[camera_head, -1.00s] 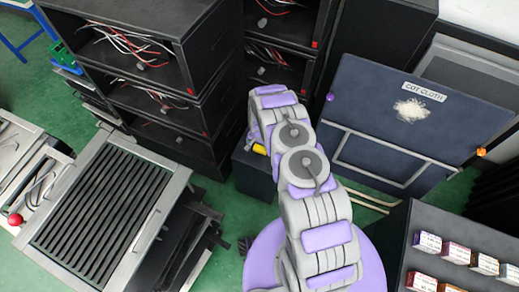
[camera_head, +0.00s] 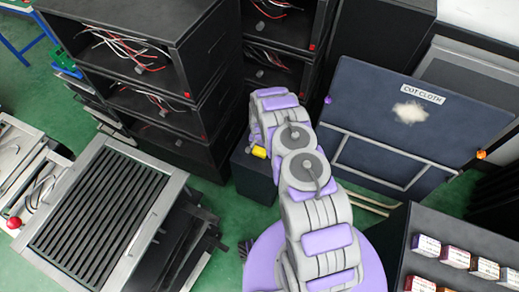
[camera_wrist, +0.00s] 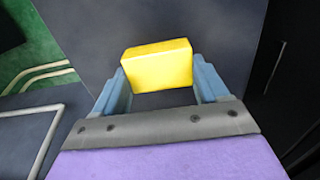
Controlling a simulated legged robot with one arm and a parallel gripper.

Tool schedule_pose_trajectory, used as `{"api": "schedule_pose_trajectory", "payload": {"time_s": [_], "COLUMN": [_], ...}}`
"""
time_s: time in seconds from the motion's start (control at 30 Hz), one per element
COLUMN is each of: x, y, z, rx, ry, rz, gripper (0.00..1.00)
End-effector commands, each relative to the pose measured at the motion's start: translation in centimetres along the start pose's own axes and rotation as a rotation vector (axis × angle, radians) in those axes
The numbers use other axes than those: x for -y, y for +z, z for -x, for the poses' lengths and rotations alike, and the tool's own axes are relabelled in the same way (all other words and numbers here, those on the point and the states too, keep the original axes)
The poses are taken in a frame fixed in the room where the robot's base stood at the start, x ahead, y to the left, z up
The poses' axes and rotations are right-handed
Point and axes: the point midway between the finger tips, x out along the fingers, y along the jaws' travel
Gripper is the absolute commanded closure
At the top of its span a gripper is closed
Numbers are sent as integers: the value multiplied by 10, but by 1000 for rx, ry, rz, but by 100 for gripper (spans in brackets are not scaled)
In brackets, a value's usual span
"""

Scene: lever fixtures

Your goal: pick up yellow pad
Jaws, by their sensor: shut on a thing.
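The yellow pad (camera_wrist: 158,66) is a small block between the two blue fingers of my gripper (camera_wrist: 160,88) in the wrist view. The fingers touch its left and right sides, and my gripper is shut on it. A dark flat surface lies behind the pad. In the head view a bit of the yellow pad (camera_head: 259,152) shows beside my arm, over a dark box (camera_head: 254,178). My arm hides my gripper there. I cannot tell whether the pad still touches the box.
Black shelves (camera_head: 165,95) with wires stand at the left and back. A slatted metal unit (camera_head: 100,215) is at the lower left. A rack of small boxes (camera_head: 455,260) is at the lower right.

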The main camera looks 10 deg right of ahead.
Motion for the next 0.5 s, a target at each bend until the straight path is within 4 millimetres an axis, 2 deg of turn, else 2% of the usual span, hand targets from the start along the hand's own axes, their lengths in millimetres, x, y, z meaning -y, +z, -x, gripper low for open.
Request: {"api": "schedule_pose_trajectory", "payload": {"time_s": [0.17,0.27,0.5], "x": [2,1,-33], "y": [0,1,35], "z": [17,36,41], "rx": [-3,-2,3], "ry": [1,2,5], "rz": [1,2,1], "gripper": [56,56,56]}}
